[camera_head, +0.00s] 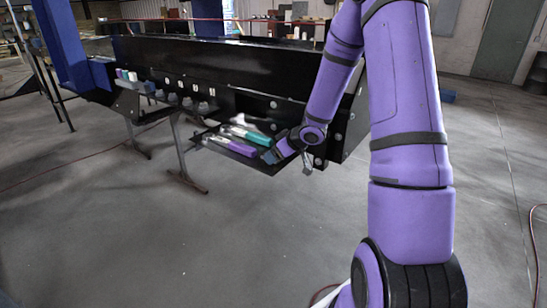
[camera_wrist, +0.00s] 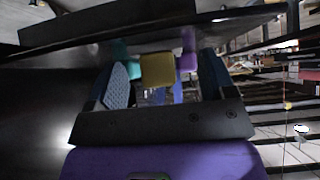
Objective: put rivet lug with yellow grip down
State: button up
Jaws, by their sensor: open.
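The rivet lug's yellow grip (camera_wrist: 157,68) shows in the wrist view, between the fingertips of my gripper (camera_wrist: 163,72). The fingers are apart, one on each side of it; I cannot tell if either touches it. A teal grip (camera_wrist: 121,52) is to its left and a purple grip (camera_wrist: 187,58) to its right. In the head view my gripper (camera_head: 274,154) is at the right end of a black tray (camera_head: 262,164). A teal-handled tool (camera_head: 250,136) and a purple-handled tool (camera_head: 232,146) lie in that tray. The yellow grip cannot be made out there.
The tray juts from the side of a long black conveyor (camera_head: 200,62). A black support (camera_head: 344,130) stands close right of my gripper. Small coloured things (camera_head: 126,75) sit at the conveyor's left. The floor in front is open.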

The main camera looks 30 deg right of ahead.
jog(key=c, duration=1.2)
jog(key=shift+r, duration=0.1)
